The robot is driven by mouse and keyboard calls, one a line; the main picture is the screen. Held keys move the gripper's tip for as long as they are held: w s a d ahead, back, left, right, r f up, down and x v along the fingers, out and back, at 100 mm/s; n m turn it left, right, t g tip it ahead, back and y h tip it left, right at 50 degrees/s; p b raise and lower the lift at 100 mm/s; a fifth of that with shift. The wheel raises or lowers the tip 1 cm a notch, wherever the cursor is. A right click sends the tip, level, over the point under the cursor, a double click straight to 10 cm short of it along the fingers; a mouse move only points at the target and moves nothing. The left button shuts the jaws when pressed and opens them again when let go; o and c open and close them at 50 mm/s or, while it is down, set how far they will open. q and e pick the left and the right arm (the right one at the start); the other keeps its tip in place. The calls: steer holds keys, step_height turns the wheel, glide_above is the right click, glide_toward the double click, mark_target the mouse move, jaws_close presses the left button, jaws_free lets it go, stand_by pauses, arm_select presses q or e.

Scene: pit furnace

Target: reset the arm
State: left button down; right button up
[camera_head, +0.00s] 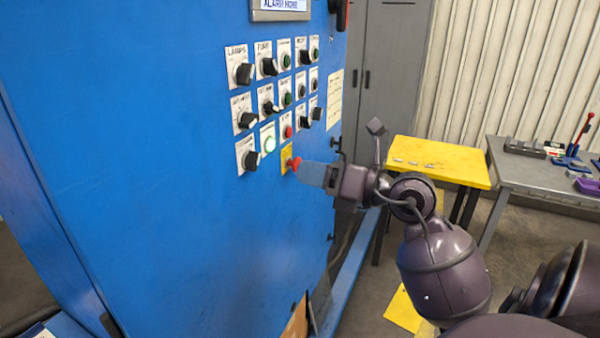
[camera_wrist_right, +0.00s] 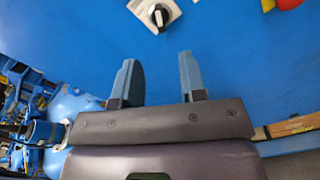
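My right arm reaches in from the right in the head view. Its gripper (camera_head: 313,174) is close to the blue control panel, beside a red knob (camera_head: 294,163) on a yellow plate (camera_head: 286,158). Whether it touches the panel or knob, I cannot tell. In the right wrist view the two blue fingers of the right gripper (camera_wrist_right: 158,68) stand apart with nothing between them. A black selector knob (camera_wrist_right: 158,16) lies ahead of the fingers, and the red knob (camera_wrist_right: 288,4) shows at the top right edge. My left gripper is in neither view.
The blue cabinet (camera_head: 150,230) carries rows of knobs and buttons, one button (camera_head: 268,139) lit green. Behind my arm stand a yellow table (camera_head: 437,158), a grey workbench (camera_head: 530,175) with tools on it, and a grey locker (camera_head: 392,70).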

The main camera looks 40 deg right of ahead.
steer(key=shift+r, duration=0.15)
stand_by(0.5)
step_height(320, 180, up, 4)
steer(key=m+t+y, duration=0.2)
steer(key=t+y, duration=0.1)
steer(key=w+d+f+m+h, duration=0.1)
steer(key=w+f+m+h, duration=0.1)
steer(key=f+m+h, duration=0.8)
steer(key=w+d+f+m+h, duration=0.2)
steer(key=f+m+h, duration=0.1)
steer(key=f+m, duration=1.25)
steer(key=s+a+f+m+g+y, duration=0.1)
steer(key=s+a+f+m+g, duration=0.1)
steer(key=s+a+f, duration=0.2)
steer(key=s+a+f+m+g+y, duration=0.1)
steer(key=s+a+f+m+g, duration=0.1)
steer(key=f, duration=0.8)
steer(key=s+a+f+m+g+y, duration=0.1)
steer(key=s+a+f+m+g, duration=0.1)
steer(key=s+a+f+g, duration=0.2)
steer(key=s+a+f, duration=0.2)
steer(key=s+f, duration=0.1)
steer(key=shift+s+f+b, duration=0.15)
steer(key=shift+s+b, duration=0.25)
